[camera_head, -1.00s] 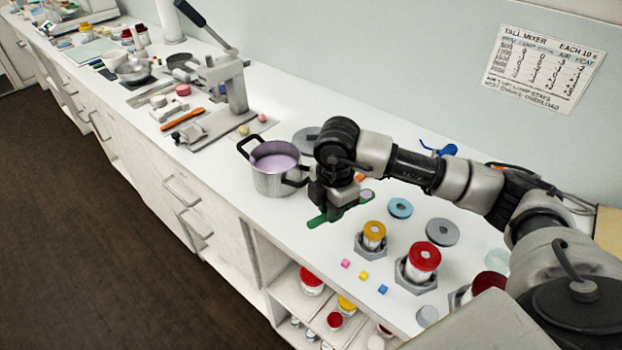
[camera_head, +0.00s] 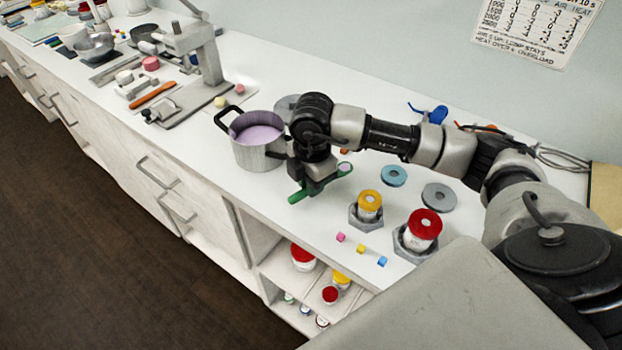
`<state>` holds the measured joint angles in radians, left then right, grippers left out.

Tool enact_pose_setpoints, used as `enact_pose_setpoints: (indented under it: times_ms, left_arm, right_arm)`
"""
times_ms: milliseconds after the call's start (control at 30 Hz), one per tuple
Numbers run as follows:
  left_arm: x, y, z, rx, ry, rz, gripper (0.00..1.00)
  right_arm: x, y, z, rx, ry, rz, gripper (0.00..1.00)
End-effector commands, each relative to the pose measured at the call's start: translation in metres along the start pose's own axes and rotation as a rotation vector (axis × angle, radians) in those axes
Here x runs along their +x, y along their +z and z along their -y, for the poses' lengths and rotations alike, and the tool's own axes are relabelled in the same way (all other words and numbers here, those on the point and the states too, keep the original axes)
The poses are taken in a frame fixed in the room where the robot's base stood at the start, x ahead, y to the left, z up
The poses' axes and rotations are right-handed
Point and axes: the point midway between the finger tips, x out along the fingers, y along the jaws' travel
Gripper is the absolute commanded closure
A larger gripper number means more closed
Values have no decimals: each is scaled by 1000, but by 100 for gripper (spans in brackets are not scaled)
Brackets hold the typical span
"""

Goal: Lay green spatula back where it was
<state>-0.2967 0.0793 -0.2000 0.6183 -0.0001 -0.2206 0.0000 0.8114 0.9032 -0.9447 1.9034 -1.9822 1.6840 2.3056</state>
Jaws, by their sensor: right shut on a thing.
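The green spatula (camera_head: 299,196) is in the grip of my right gripper (camera_head: 312,190), at the counter just right of the metal pot (camera_head: 259,150). Its green end sticks out to the lower left of the jaws, and another green part shows at their right. The gripper hides the middle of it. I cannot tell whether the spatula touches the counter. The pot has black handles and holds a lilac mass. My left gripper is not in view.
Jars with a yellow lid (camera_head: 368,201) and a red lid (camera_head: 425,224) stand in grey hexagonal holders right of the gripper. Small coloured cubes (camera_head: 361,249) lie near the front edge. An orange spatula (camera_head: 153,95) lies by the press (camera_head: 205,60). Open shelves below hold jars.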

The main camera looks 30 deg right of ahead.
Motion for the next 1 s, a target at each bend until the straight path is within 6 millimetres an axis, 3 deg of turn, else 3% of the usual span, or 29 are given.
enact_pose_setpoints:
  times_ms: [133,1000]
  left_arm:
    - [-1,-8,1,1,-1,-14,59]
    - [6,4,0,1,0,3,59]
  right_arm:
    - [0,0,0,0,0,0,100]
    - [8,-2,0,0,0,0,100]
